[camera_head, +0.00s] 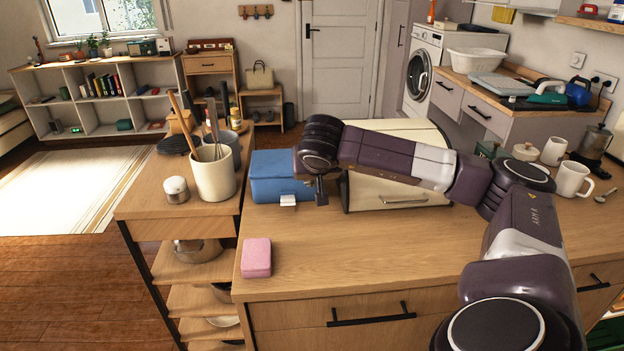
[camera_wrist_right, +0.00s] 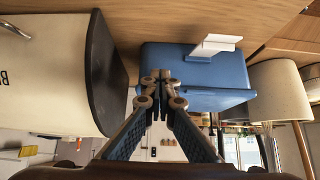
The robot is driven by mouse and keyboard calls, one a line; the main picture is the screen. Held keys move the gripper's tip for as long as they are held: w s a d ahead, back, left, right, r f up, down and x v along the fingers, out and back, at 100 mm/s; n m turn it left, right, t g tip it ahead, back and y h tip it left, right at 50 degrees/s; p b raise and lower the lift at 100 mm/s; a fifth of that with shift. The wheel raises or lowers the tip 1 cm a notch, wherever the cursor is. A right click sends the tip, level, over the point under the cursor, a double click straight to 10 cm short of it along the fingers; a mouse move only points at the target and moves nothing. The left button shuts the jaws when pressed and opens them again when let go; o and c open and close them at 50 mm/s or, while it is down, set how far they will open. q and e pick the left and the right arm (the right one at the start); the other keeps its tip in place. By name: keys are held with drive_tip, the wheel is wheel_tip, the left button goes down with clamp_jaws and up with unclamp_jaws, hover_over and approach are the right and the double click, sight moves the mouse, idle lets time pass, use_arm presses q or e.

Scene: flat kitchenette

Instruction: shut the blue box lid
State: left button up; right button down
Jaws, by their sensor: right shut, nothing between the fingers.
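The blue box (camera_head: 275,190) stands on the wooden counter, left of the cream bread bin, with a white latch (camera_head: 288,200) on its front. Its blue lid (camera_head: 283,163) lies down over the top; I cannot tell whether it is fully closed. My right gripper (camera_head: 321,197) is at the box's right front side, fingers pointing down, shut and empty. In the right wrist view, which is upside down, the closed fingertips (camera_wrist_right: 160,82) overlap the blue box (camera_wrist_right: 185,62) and the lid edge (camera_wrist_right: 215,99); contact is unclear. My left gripper is not in view.
The cream bread bin (camera_head: 385,190) stands close right of the gripper, behind my right forearm. A utensil crock (camera_head: 214,175) stands left of the box. A pink box (camera_head: 256,257) lies near the counter's front left. The front middle of the counter (camera_head: 370,250) is clear.

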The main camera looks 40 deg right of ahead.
wheel_tip(320, 180, up, 4)
drive_tip(key=p, duration=0.4)
drive_tip(key=s+a+f+b, duration=0.3)
drive_tip(key=s+a+b, duration=0.1)
drive_tip(key=s+a, duration=0.2)
drive_tip(key=shift+s+f, duration=0.25)
drive_tip(key=shift+s, duration=0.35)
